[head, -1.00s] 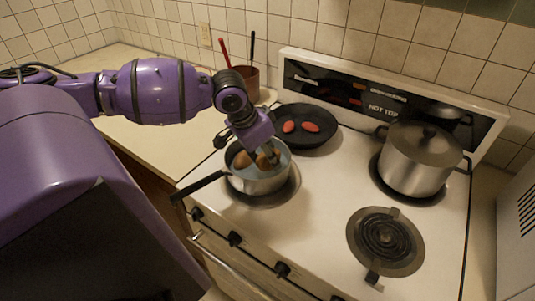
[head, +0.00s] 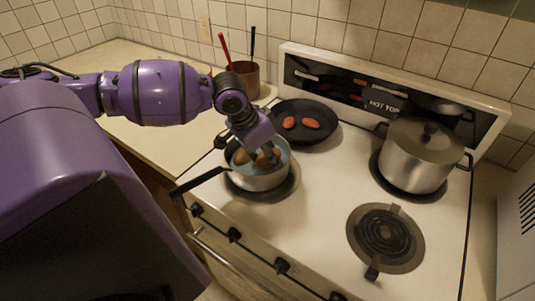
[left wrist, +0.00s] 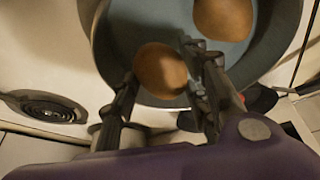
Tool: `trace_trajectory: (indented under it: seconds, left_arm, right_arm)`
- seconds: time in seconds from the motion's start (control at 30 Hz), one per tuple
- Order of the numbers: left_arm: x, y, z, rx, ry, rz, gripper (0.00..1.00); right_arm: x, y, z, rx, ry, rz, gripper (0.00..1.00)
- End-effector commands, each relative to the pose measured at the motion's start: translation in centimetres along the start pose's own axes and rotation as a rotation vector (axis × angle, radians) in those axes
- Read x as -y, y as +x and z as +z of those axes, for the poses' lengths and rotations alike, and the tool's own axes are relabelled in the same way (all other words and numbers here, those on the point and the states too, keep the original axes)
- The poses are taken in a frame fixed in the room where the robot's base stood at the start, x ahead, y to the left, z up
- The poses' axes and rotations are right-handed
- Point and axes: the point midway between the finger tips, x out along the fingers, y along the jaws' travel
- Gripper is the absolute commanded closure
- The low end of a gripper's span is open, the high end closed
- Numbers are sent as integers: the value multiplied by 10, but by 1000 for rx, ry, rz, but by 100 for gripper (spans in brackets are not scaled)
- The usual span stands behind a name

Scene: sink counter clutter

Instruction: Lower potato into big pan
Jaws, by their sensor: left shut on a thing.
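The big pan (head: 262,182) is a metal saucepan with a grey-blue inside and a black handle, on the front left burner. My left gripper (head: 268,160) points down into its opening, shut on a brown potato. In the left wrist view, the held potato (left wrist: 160,70) sits between the two fingers of the left gripper (left wrist: 163,82), over the pan's inside near its wall. Whether it touches the pan's bottom is unclear. Another brown potato (head: 241,157) is inside the pan, apart from the held one; it also shows in the left wrist view (left wrist: 223,18). My right gripper is out of view.
A black frying pan (head: 302,133) with two reddish oval pieces (head: 311,124) stands just behind the saucepan. A lidded steel pot (head: 413,168) is on the back right burner. The front right burner (head: 386,237) is bare. A reddish-brown utensil pot (head: 246,78) stands on the counter.

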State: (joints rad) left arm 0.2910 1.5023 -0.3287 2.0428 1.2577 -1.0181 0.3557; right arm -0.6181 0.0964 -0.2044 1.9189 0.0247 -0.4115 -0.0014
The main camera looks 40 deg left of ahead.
Motion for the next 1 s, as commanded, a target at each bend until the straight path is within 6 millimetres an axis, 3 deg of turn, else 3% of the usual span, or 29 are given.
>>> trace_trajectory:
  seconds: [1.0]
  left_arm:
    - [0, 14, 6, 0, 0, 0, 89]
  right_arm:
    - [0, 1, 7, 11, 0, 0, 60]
